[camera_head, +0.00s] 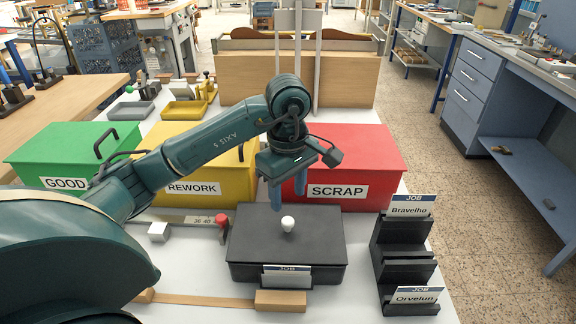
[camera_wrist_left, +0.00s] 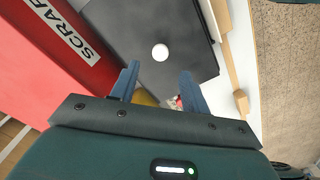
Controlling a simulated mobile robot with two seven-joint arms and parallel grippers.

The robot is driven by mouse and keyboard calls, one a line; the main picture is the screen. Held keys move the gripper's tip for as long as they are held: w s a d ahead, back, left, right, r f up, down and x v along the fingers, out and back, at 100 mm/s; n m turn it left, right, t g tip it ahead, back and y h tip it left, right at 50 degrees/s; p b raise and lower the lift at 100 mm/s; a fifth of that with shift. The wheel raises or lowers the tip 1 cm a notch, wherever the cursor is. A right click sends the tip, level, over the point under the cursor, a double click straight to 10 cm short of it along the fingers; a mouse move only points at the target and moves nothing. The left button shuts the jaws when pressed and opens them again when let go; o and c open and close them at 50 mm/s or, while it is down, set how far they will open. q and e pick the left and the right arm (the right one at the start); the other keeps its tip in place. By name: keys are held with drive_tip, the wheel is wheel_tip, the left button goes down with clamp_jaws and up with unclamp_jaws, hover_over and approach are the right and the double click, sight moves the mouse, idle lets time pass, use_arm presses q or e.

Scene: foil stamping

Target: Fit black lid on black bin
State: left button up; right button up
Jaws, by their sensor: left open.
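The black lid (camera_head: 262,222) lies flat on top of the black bin (camera_head: 252,272) and covers its opening. I cannot tell whether it is fully seated. A white knob (camera_head: 288,223) stands up from the lid; it also shows in the left wrist view (camera_wrist_left: 160,52). My left gripper (camera_head: 288,198) is open and empty, above the back part of the lid, with its fingers pointing down. In the left wrist view the knob lies beyond the fingertips (camera_wrist_left: 160,75), roughly centred between them and apart from both. My right gripper is not in view.
Green GOOD (camera_head: 65,140), yellow REWORK (camera_head: 190,140) and red SCRAP (camera_head: 350,150) boxes stand behind the bin. A black stepped card holder (camera_head: 404,262) stands to the right. A job card (camera_head: 287,277) and a wooden block (camera_head: 281,301) are at the bin's front.

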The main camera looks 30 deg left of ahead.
use_arm(q)
wheel_tip(320, 180, up, 7)
drive_tip(key=shift+f+p, duration=0.15)
drive_tip(key=shift+p, duration=0.3)
idle(0.3)
